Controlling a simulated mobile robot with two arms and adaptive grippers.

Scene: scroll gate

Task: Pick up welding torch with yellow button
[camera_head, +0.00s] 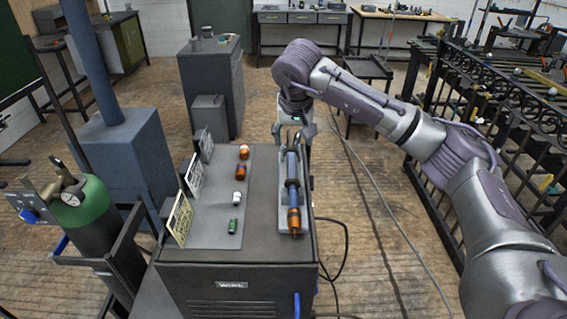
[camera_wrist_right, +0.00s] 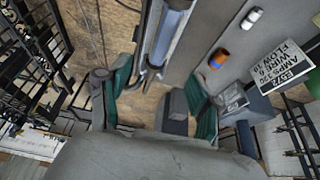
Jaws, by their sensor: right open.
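A blue and dark grey welding torch with an orange end (camera_head: 293,205) lies on a grey plate on the right side of the welder top. I cannot make out a yellow button on it. My right gripper (camera_head: 293,131) is open at the far end of the torch, with its fingers pointing down. In the right wrist view, the blue torch body (camera_wrist_right: 172,27) runs up from near the open fingers (camera_wrist_right: 160,92). Nothing is clearly held between the fingers. My left gripper is out of view.
The welder (camera_head: 240,280) bears small orange, white and green parts (camera_head: 239,198) left of the torch, and upright cards (camera_head: 181,218) on its left edge. A green gas cylinder (camera_head: 85,210) stands at left.

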